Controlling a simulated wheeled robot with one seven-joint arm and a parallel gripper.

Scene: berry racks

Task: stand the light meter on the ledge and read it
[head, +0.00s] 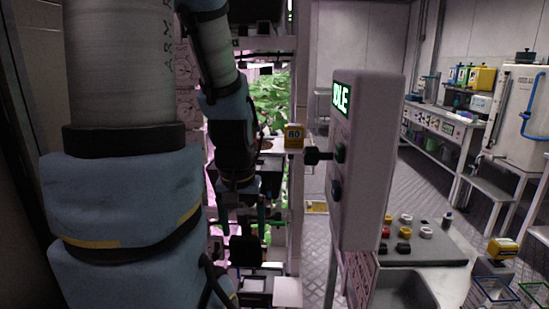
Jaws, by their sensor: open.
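A control box (368,150) showing "IDLE" juts up close on the right, with a dark knob toward the yellow box. Leafy plants (270,98) fill the lit rack behind. A bench (440,245) with small coloured caps stands lower right. Patterned floor is open beyond.

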